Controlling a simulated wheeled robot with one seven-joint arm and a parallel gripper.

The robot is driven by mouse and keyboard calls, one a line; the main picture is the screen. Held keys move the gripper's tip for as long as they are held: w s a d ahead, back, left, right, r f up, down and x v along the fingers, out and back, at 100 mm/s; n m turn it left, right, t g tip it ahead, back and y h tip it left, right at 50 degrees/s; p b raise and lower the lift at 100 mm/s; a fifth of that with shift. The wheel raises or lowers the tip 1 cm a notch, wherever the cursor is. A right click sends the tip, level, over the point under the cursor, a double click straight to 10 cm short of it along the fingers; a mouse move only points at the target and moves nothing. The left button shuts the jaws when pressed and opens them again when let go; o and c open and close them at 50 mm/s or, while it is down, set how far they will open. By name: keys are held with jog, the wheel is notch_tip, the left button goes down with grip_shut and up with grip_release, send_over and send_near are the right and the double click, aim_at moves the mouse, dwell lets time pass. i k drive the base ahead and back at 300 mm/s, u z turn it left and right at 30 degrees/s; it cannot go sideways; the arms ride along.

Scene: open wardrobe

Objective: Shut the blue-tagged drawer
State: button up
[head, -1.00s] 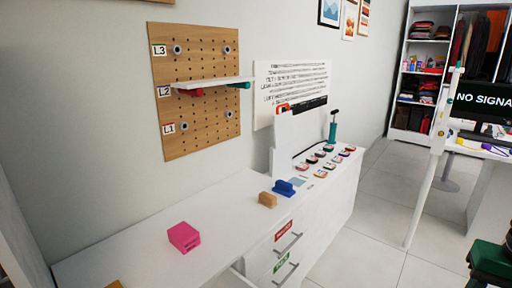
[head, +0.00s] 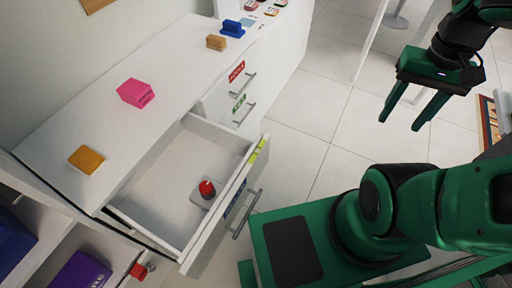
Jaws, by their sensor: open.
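A white drawer (head: 165,232) stands pulled out of the white cabinet, seen from above. A dark blue tag (head: 235,202) shows on its steeply angled front, beside a metal bar handle (head: 246,214). A yellow-green tag (head: 258,151) shows near the far end of that front. Inside the drawer, a red round object (head: 207,188) sits on a light grey plate. My gripper (head: 402,126) is open and empty, with its fingers pointing down over the floor, well to the right of the drawer and apart from it.
On the cabinet top are a pink block (head: 136,93), a yellow-orange block (head: 87,159), a tan block (head: 216,42) and a blue block (head: 232,28). Drawers with red (head: 237,71) and green (head: 239,102) tags are shut. Tiled floor (head: 330,110) is clear.

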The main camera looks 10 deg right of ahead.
aim_at(162, 201)
jog(key=z, duration=0.55)
jog(key=k, duration=1)
jog(key=u, duration=0.45)
